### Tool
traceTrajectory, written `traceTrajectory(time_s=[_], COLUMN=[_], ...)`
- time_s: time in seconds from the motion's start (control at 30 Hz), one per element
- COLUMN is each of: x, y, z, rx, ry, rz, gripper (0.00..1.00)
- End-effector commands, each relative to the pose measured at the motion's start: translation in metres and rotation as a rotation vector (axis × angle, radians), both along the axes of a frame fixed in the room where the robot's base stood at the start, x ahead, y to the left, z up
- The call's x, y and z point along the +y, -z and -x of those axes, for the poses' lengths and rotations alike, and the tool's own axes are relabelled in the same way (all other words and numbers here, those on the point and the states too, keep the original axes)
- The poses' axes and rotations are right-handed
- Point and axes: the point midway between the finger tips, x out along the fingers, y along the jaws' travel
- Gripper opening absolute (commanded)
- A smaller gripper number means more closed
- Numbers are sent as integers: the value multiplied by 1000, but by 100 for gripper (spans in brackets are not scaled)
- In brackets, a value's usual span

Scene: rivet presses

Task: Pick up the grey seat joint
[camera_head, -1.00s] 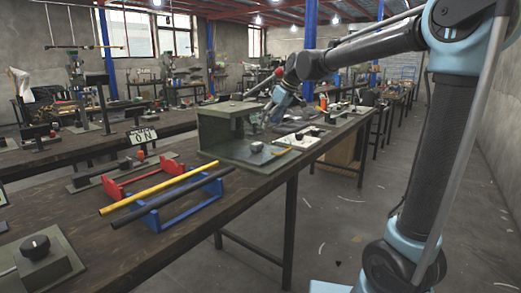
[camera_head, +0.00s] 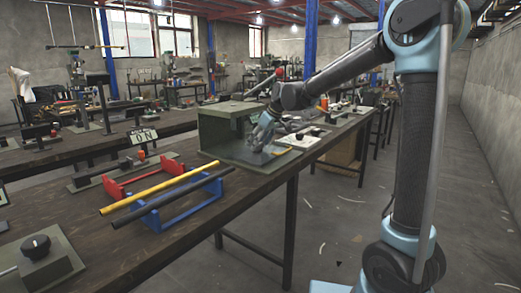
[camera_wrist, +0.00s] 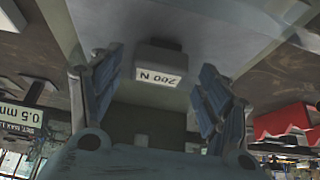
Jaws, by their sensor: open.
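My gripper (camera_head: 256,142) is low inside the front of the green press frame (camera_head: 214,130), over its base plate. In the wrist view my gripper (camera_wrist: 160,80) has its two blue-grey fingers wide apart, with nothing clasped. A grey block with an upside-down "700 N" label (camera_wrist: 160,64) shows between the fingers, beyond them. I cannot tell whether it is the seat joint or part of the press. In the head view the spot where a small grey round piece stood is covered by my gripper, so the seat joint is not clearly seen there.
A yellow rod (camera_head: 158,188) and a dark rod (camera_head: 180,198) lie on red and blue stands left of the press. A yellow stick (camera_head: 281,152) lies on the plate's right side. A white board (camera_head: 306,141) is beyond. The press walls leave little side room.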

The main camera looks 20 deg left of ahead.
Motion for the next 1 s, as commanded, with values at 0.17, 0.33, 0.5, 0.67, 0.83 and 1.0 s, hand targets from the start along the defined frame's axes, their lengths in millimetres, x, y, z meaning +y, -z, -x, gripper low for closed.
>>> traceTrajectory(time_s=[0.17, 0.33, 0.5, 0.67, 0.83, 1.0], x=[2, 2, 2, 2, 2, 2], y=[4, 4, 4, 4, 3, -8], z=[-1, -1, -1, -1, -1, -1], rx=[0, 0, 0, 0, 0, 0], ry=[0, 0, 0, 0, 0, 0], rz=[0, 0, 0, 0, 0, 0], gripper=[70, 61, 23, 19, 19, 19])
